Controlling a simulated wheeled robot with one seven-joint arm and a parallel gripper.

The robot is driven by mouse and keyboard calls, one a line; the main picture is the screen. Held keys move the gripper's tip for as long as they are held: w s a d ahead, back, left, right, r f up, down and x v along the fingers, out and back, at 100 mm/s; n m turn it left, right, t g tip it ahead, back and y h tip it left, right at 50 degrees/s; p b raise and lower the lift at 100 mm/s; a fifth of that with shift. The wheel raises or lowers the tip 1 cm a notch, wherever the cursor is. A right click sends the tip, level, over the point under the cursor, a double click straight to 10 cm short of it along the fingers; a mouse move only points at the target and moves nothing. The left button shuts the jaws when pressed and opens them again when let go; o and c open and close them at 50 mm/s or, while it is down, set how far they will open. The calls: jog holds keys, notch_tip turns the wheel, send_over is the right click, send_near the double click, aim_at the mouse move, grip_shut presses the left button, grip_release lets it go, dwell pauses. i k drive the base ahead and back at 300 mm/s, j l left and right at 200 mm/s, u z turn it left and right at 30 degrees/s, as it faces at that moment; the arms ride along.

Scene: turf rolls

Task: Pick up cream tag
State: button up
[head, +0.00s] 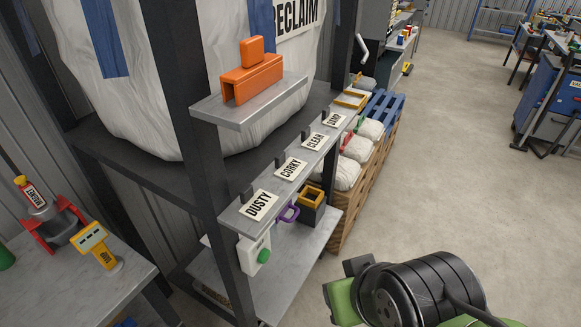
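Several cream tags with black lettering stand in a row along the grey shelf edge (235,216). The nearest is the DUSTY tag (258,205). Behind it are the CORKY tag (290,170), the CLEAN tag (315,141) and a far tag (335,120) whose word is too small to read surely. Each has a small dark clip or post by it. My gripper (341,279) is at the lower right, in front of the shelf and apart from the tags. Its fingers are seen partly from behind, so I cannot tell whether it is open or shut.
A purple handle (289,213) and green-button box (255,252) sit below. The floor (440,170) at right is clear.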

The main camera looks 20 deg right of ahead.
aim_at(256, 206)
jog(key=k+j, duration=0.15)
jog(key=k, duration=0.35)
jog(key=k+j, duration=0.2)
jog(key=k, duration=0.3)
jog(key=k+j, duration=0.15)
jog(key=k, duration=0.35)
